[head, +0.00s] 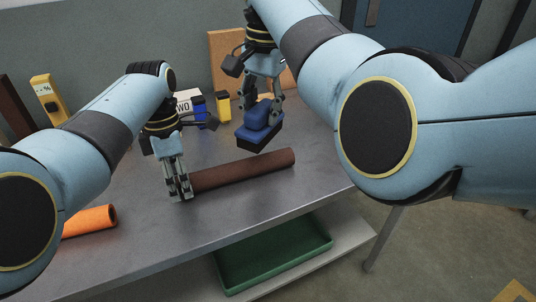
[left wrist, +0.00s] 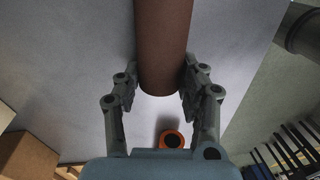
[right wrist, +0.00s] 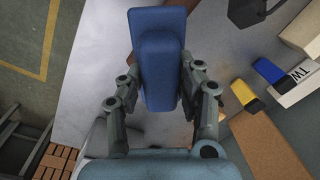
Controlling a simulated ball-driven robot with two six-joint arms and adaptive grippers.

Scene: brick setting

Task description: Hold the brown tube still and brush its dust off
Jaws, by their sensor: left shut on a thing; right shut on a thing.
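The brown tube (head: 245,170) lies on the metal table, running from my left gripper towards the right. My left gripper (head: 180,192) is shut on the tube's left end; in the left wrist view the tube (left wrist: 163,45) sits between the fingers (left wrist: 160,85). My right gripper (head: 262,105) is shut on a blue brush (head: 262,120) with a dark underside. It holds the brush above and behind the tube, apart from it. In the right wrist view the brush (right wrist: 158,65) fills the space between the fingers (right wrist: 160,85). I cannot make out dust on the tube.
An orange tube (head: 92,221) lies at the table's front left. A yellow tool (head: 48,100), a white box (head: 183,100), blue and yellow containers (head: 223,106) and a brown board (head: 222,62) stand at the back. A green tray (head: 275,256) is below the table's front edge.

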